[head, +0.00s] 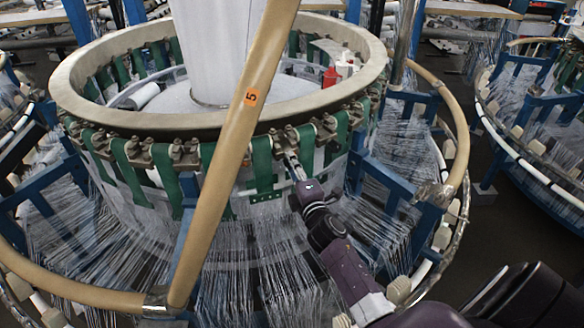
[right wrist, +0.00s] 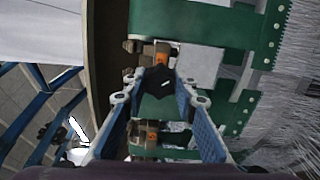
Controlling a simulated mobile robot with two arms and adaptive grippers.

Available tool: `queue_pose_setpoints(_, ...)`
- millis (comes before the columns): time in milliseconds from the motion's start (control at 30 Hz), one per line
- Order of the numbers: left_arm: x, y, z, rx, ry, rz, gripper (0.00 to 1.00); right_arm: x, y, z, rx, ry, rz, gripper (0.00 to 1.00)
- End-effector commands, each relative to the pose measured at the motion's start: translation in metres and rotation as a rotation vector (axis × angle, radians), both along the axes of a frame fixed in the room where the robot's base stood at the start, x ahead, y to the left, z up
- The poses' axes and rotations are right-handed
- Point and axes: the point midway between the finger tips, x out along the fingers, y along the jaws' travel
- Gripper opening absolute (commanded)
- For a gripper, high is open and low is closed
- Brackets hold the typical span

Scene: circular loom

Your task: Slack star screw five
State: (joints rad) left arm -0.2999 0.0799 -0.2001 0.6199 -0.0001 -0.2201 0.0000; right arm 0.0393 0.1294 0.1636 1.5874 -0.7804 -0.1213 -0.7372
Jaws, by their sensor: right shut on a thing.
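The loom's beige ring (head: 180,122) carries several metal clamps along its lower edge, with green straps (head: 262,165) hanging below them. My right gripper (head: 292,162) reaches up from the lower right to a clamp at the front of the ring. In the right wrist view, its two blue-padded fingers close around a dark star screw (right wrist: 158,84), which sits at the clamp between the fingertips. No number is readable on the screw. An orange label with a 5 (head: 251,97) is on the tan pole to the left of the gripper. My left gripper is out of view.
The tan pole (head: 225,160) slants across the front, left of my right arm. Blue frame posts (head: 395,185) and a curved tan rail (head: 455,120) stand to the right. White threads fan out below the ring. A red bottle (head: 330,76) stands inside the ring.

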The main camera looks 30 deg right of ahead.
Motion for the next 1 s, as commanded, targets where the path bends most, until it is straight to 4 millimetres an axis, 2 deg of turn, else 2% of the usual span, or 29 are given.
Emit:
queue_pose_setpoints(33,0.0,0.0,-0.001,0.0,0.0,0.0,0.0,0.0,0.0,0.0,-0.033,0.008,0.001,0.0)
queue_pose_setpoints(67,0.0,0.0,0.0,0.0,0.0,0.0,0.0,0.0,0.0,0.0,-0.024,0.006,0.001,0.29)
queue_pose_setpoints(200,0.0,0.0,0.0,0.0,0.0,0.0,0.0,0.0,0.0,0.0,-0.019,0.005,0.001,0.44)
queue_pose_setpoints(533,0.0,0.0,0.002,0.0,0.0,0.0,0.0,-0.006,0.002,-0.001,-0.014,0.006,0.001,0.44)
queue_pose_setpoints(900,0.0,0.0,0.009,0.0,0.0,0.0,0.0,-0.057,0.015,-0.001,-0.013,0.006,0.0,0.44)
queue_pose_setpoints(1000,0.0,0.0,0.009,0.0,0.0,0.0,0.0,-0.065,0.017,0.0,-0.014,0.006,0.0,0.44)
